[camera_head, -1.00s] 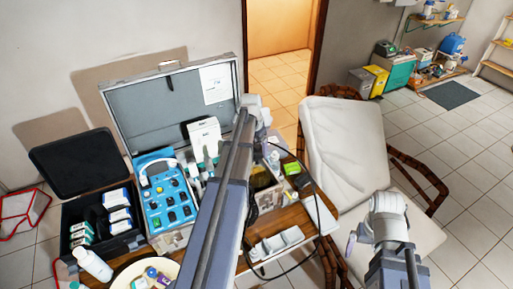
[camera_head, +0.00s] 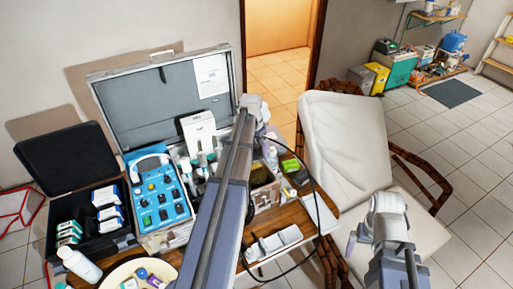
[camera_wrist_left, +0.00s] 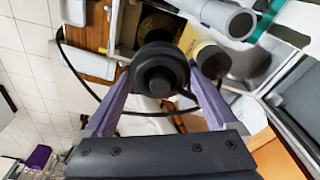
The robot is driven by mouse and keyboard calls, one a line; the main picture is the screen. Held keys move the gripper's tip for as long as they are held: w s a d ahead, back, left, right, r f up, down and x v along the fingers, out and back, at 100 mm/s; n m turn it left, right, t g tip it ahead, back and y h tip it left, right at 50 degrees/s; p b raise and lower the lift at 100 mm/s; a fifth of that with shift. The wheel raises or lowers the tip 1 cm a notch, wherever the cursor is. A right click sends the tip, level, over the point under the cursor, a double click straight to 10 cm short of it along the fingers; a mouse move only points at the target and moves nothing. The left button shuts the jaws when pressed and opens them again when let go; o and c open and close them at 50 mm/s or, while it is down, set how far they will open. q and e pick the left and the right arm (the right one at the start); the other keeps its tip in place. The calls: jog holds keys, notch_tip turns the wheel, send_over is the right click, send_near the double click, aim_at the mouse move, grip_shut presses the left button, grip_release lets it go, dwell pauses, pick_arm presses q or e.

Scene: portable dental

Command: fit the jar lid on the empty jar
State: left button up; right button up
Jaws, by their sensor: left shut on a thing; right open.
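My left gripper (camera_wrist_left: 157,80) has purple fingers, shut on the black round jar lid (camera_wrist_left: 159,72), which has a raised knob facing the wrist camera. The lid is held above the crowded work table. I cannot tell which thing is the empty jar. In the head view my left arm reaches over the table and largely hides its gripper and the lid. My right gripper (camera_head: 352,243) is open and empty at the right, before the reclined chair.
A blue control panel (camera_head: 159,190) and an open grey case (camera_head: 155,105) stand left. A black case (camera_head: 97,215) holds small boxes. A dark cable loops over the table's right side. The pale chair (camera_head: 345,140) stands to the right.

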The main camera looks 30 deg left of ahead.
aim_at(257, 163)
pick_arm(q)
jog(key=shift+f+b, duration=0.35)
jog(key=shift+f, duration=0.55)
pick_arm(e)
jog(key=shift+f, duration=0.9)
jog(key=shift+f, duration=0.1)
pick_arm(q)
jog(key=shift+f+b, duration=1.8)
pick_arm(e)
jog(key=shift+f, duration=1.7)
pick_arm(q)
jog(key=shift+f+b, duration=0.45)
pick_arm(e)
jog(key=shift+f, duration=0.45)
pick_arm(q)
jog(key=shift+f+b, duration=1)
pick_arm(e)
jog(key=shift+f, duration=1)
pick_arm(q)
jog(key=shift+f, duration=0.1)
pick_arm(e)
jog(key=shift+f, duration=0.1)
pick_arm(q)
jog(key=shift+f+b, duration=0.35)
jog(key=shift+b, duration=0.1)
pick_arm(e)
jog(key=shift+f, duration=0.35)
